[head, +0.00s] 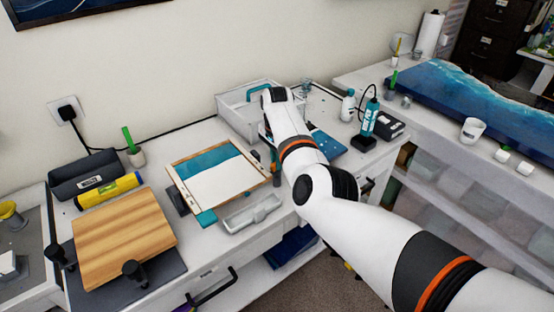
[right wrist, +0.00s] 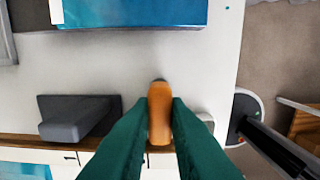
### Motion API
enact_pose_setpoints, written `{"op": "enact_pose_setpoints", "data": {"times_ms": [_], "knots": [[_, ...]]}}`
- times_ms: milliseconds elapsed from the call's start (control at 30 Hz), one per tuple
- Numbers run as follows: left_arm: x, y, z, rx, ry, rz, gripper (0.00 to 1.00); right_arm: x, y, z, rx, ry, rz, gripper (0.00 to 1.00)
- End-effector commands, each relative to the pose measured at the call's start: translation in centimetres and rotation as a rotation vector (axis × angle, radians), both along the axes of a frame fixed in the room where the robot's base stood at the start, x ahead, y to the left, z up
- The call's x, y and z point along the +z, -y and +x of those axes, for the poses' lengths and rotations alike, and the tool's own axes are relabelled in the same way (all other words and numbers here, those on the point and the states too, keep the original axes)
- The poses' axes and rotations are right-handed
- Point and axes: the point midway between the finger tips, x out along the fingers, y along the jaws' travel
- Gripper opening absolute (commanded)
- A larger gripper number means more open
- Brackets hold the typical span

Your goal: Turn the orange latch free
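The orange latch (right wrist: 160,120) is a short rounded upright piece near the table's front edge in the right wrist view. My right gripper (right wrist: 161,102) has its two dark green fingers on either side of it. Both fingers lie close against its sides with no clear gap, so the gripper looks shut on it. In the head view my right arm covers most of the hand, and the finger ends (head: 276,168) show beside the framed panel. I cannot make out the latch clearly there. My left gripper is not in view.
In the right wrist view a dark grey block (right wrist: 75,118) lies left of the latch and a blue panel (right wrist: 130,12) lies beyond it. In the head view a framed panel (head: 215,178), a grey tray (head: 252,213) and a teal bottle (head: 369,118) stand around my arm.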

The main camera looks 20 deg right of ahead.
Motion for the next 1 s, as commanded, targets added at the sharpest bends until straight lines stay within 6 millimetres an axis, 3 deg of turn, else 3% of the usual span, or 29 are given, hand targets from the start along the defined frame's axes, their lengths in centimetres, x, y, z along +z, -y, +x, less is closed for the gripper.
{"op": "enact_pose_setpoints", "data": {"times_ms": [467,1000], "knots": [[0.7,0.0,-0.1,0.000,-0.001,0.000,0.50,0.2,0.1,0.0,0.084,-0.002,-0.002,0.00],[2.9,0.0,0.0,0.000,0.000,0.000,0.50,0.2,0.1,0.0,0.547,-0.001,-0.003,0.00]]}}
